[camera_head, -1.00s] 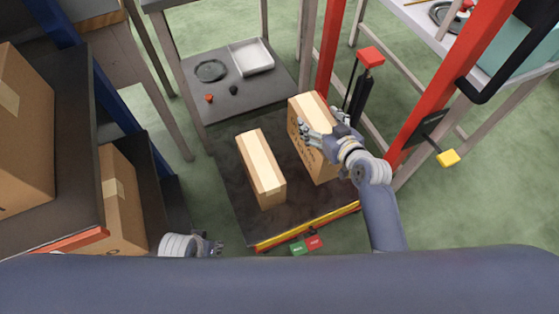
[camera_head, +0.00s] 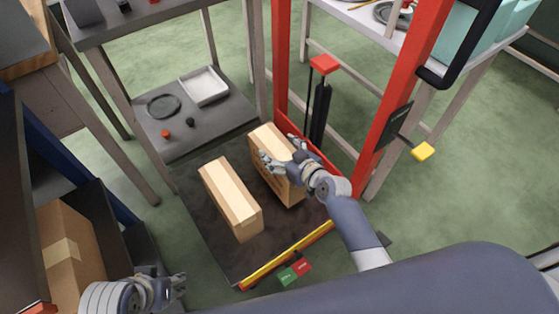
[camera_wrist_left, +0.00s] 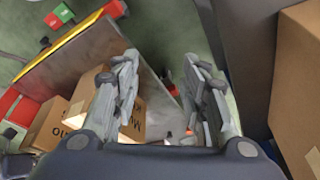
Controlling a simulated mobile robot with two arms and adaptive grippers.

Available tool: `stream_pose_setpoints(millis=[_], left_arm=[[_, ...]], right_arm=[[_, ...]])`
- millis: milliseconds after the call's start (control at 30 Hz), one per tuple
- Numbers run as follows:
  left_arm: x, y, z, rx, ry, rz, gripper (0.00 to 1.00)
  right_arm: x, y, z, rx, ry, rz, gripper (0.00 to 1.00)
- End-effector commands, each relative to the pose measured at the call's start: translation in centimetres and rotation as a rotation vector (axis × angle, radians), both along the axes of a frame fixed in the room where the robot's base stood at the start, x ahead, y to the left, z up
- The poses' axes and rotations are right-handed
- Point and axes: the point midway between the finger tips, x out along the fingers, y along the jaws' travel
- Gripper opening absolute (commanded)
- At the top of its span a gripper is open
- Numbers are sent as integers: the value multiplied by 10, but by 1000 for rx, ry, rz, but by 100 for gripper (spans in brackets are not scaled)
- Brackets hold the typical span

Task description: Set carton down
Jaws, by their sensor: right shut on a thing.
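A tan carton (camera_head: 263,138) stands upright at the far right of the dark platform (camera_head: 215,263), close to the red post. My right gripper (camera_head: 279,158) is shut on this carton near its top, with fingers on either side. The carton's base appears to be at the platform, but contact is hard to tell. A second tan carton (camera_head: 229,192) stands on the platform to its left, a narrow gap apart. My left gripper (camera_head: 179,283) is empty at the lower left, beside the platform. In the left wrist view its fingers (camera_wrist_left: 160,68) are spread apart.
A red frame (camera_head: 283,60) with a red-topped lever (camera_head: 323,64) stands right of the held carton. A grey table (camera_head: 150,135) with a white tray (camera_head: 204,86) and dark plate (camera_head: 164,106) lies beyond. A shelf with another carton (camera_head: 70,250) is at left.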

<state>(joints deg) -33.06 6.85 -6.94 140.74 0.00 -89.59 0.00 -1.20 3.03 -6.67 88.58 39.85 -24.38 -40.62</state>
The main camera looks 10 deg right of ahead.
Motion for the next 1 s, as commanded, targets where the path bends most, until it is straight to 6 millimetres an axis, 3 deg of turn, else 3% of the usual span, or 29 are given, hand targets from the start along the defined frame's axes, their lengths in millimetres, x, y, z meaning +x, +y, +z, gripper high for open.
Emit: stream_pose_setpoints(millis=[200, 367, 1000], left_arm=[[-2, 0, -3, 0, -5, 0, 40], [11, -3, -10, -10, -56, -4, 40], [21, -6, -6, -19, -103, -7, 40]], right_arm=[[1, 0, -17, 1, -4, -2, 8], [1, 0, -38, 2, -5, -2, 8], [1, 0, -39, 2, -6, -2, 8]])
